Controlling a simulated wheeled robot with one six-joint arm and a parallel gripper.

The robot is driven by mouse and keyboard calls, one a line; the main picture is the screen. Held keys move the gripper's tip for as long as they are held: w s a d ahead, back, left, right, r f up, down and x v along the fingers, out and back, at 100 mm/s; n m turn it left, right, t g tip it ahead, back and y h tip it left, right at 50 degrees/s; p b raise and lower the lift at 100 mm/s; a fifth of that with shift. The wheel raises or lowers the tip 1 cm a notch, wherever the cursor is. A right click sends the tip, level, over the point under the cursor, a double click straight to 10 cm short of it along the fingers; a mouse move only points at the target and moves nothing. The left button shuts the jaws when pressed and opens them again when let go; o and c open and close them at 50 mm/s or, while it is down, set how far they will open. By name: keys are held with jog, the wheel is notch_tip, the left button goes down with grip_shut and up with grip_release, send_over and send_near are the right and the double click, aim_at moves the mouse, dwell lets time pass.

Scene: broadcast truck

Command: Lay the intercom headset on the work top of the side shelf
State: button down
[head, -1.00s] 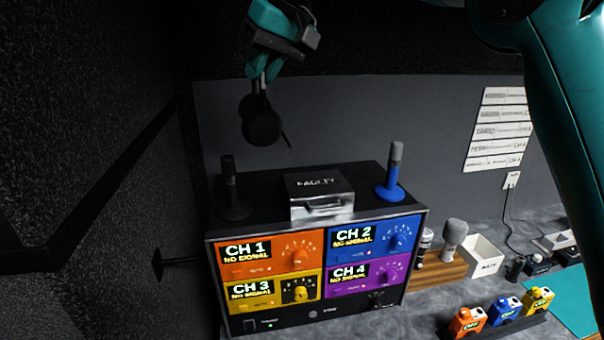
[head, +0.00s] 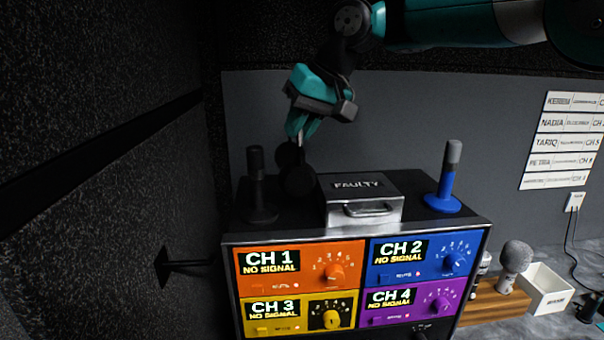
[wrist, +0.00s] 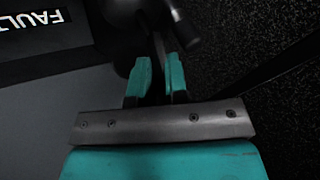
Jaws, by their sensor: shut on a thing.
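My gripper (head: 300,132) is shut on the dark intercom headset (head: 296,172), which hangs below the fingers. In the head view the headset is low over the back of the receiver rack, between a black microphone and the FAULTY box. I cannot tell whether it touches anything. In the wrist view the teal fingers (wrist: 156,80) pinch the headset's thin band, and a dark rounded part of the headset (wrist: 185,28) shows beyond them. No surface in view is plainly the side shelf's work top.
The rack (head: 230,238) with four coloured channels carries the FAULTY box (head: 362,200), the black microphone (head: 258,190) and a blue-based microphone (head: 446,180). A dark padded wall (head: 110,200) is close at left. A white bin (head: 545,290) and grey microphone (head: 515,262) stand at right.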

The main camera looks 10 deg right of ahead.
aim_at(300, 154)
jog(key=shift+f, duration=2.6)
jog(key=c, duration=1.1)
grip_release()
jog(key=shift+f, duration=0.1)
jog(key=p+v, duration=0.1)
jog(key=v, duration=1.1)
jog(key=s+d+f+n+b, duration=0.1)
jog(key=s+f+b, duration=0.1)
jog(key=s+f, duration=0.6)
jog(key=s+d+f+n+g+b, duration=0.1)
jog(key=s+d+f+b, duration=0.1)
jog(key=s+f, duration=0.7)
jog(key=s+d+f+g+h+b, duration=0.1)
jog(key=s+f+b, duration=0.3)
jog(key=s+f, duration=0.4)
jog(key=shift+s+d+f+n, duration=0.1)
jog(key=shift+s+n, duration=0.1)
jog(key=shift+s, duration=0.75)
jog(key=shift+s+d+f+n, duration=0.1)
jog(key=shift+s+d+n, duration=0.1)
jog(key=shift+s, duration=0.75)
